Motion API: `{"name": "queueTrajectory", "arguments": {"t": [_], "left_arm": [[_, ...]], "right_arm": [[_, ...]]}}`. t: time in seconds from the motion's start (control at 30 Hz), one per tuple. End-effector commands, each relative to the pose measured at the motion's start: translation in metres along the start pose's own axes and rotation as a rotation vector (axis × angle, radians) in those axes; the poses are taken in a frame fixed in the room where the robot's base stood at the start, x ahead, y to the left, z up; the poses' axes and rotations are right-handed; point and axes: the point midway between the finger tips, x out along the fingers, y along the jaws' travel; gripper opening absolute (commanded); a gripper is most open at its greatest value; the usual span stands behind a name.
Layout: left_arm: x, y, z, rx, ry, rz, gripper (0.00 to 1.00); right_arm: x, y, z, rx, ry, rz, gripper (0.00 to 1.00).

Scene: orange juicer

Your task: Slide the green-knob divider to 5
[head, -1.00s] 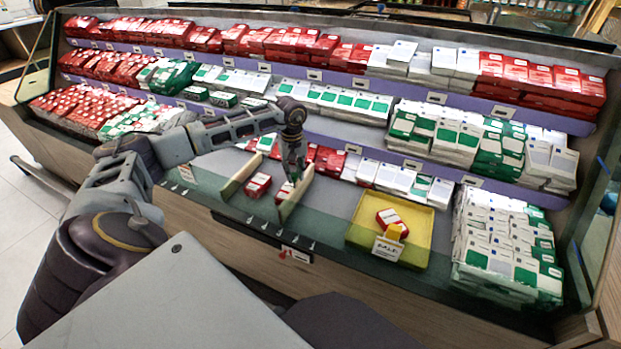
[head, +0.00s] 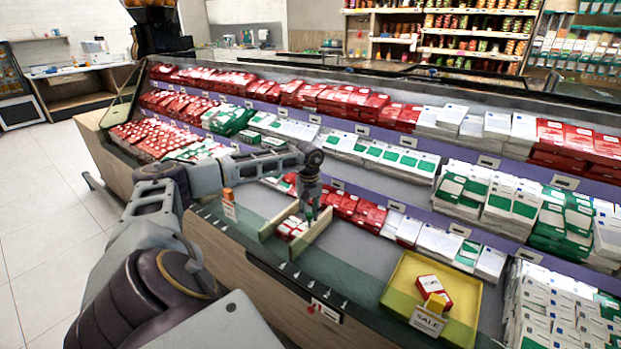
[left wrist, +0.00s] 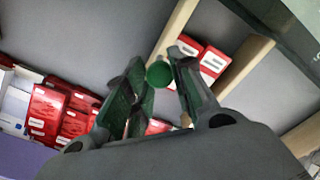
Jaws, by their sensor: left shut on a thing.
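My left gripper (head: 309,215) is shut on the green knob at the right-hand wooden divider (head: 312,242) on the lower shelf. In the left wrist view the green knob (left wrist: 159,74) sits between the two fingers, and the divider's pale strip (left wrist: 178,25) runs up from it. A second wooden divider (head: 279,219) stands to the left. Red boxes (head: 292,227) lie between the two dividers. White marks (head: 297,275) run along the front ledge; their numbers are too small to read. My right gripper is not in view.
A yellow tray (head: 398,298) with a red box and a sale sign stands to the right. An orange knob (head: 228,193) with a label is at the left of the ledge. Rows of red boxes (head: 362,212) lie behind. The shelf between divider and tray is clear.

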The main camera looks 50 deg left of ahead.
Motion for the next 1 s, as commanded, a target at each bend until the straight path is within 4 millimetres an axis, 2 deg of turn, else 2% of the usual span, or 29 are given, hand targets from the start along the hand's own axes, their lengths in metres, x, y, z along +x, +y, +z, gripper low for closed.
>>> {"name": "queueTrajectory", "arguments": {"t": [0.03, 0.07, 0.2, 0.67, 0.87, 1.0], "left_arm": [[-0.002, -0.004, -0.004, -0.006, 0.009, -0.005, 0.0], [-0.002, -0.004, -0.005, -0.006, 0.009, -0.006, 0.28], [-0.001, -0.003, -0.004, -0.006, 0.008, -0.005, 0.46], [-0.004, -0.002, -0.002, -0.003, 0.005, -0.003, 0.47], [-0.019, -0.001, -0.002, -0.003, 0.006, -0.002, 0.47], [-0.037, -0.002, -0.003, -0.004, 0.007, -0.001, 0.47]], "right_arm": [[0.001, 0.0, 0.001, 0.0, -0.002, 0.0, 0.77], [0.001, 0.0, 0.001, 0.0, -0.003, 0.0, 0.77], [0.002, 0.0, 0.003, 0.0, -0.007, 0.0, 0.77], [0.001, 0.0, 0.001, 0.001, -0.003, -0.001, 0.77], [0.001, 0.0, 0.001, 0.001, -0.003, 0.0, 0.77], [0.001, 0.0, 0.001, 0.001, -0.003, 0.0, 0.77]]}}
